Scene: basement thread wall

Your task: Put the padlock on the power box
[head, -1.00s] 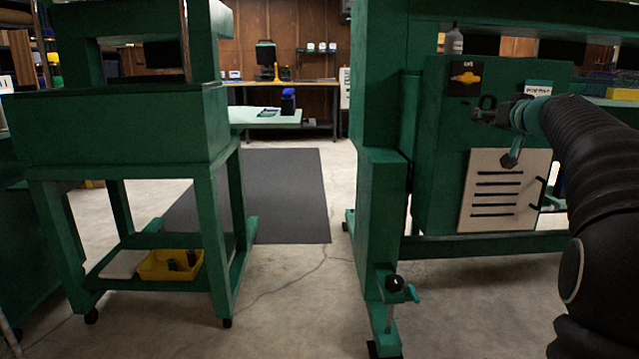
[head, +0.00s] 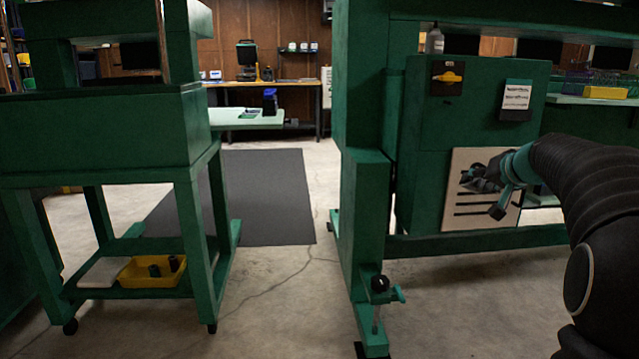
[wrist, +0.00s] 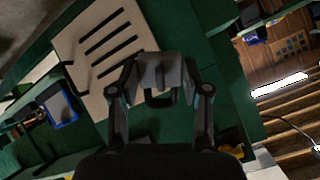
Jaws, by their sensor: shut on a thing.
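The large green box on the right, seemingly the power box (head: 420,130), has a yellow rotary switch (head: 448,77) on a dark plate near its upper left. My gripper (head: 482,178) is in front of the white slotted panel, lower than the switch and to its right. In the wrist view my gripper (wrist: 160,80) is shut on a grey padlock (wrist: 160,68). Its dark shackle shows between the fingers, on the side towards the wrist camera. In the head view the padlock is too small and dark to tell from the fingers.
The white slotted panel (head: 463,222) is low on the box. A label holder (head: 516,100) hangs at the box's upper right. A green post (head: 362,200) stands left of the box. A green cart (head: 110,140) stands at the left.

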